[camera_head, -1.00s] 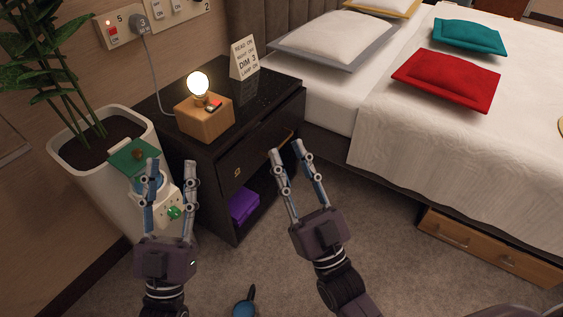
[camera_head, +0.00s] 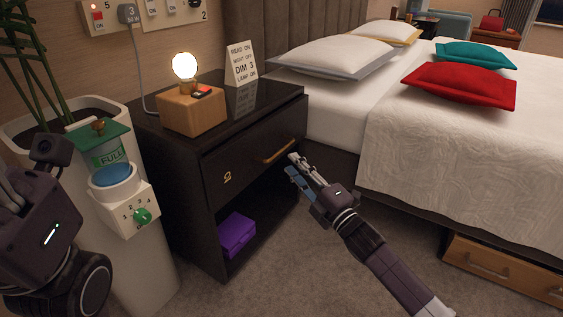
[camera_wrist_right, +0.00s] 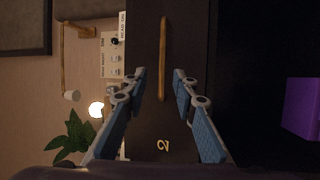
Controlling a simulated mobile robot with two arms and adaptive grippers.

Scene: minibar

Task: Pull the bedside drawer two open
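The bedside drawer two (camera_head: 225,165) is a black front marked with a gold 2, under the nightstand top. It looks shut. Its long wood-coloured bar handle (camera_head: 273,152) shows in the head view, and also in the right wrist view (camera_wrist_right: 164,58). My right gripper (camera_head: 292,164) is just in front of and below the handle. In the right wrist view the fingers are apart and empty, with the handle appearing between the fingertips (camera_wrist_right: 160,76); contact does not show. My left gripper (camera_head: 10,195) is partly cut off at the left edge, away from the drawer.
The open shelf below holds a purple box (camera_head: 237,232). A lit lamp (camera_head: 190,108) and a sign card (camera_head: 241,63) stand on the nightstand (camera_head: 213,143). A planter (camera_head: 150,270) and a dispenser-like device (camera_head: 122,195) are at left. The bed (camera_head: 450,160) is at right.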

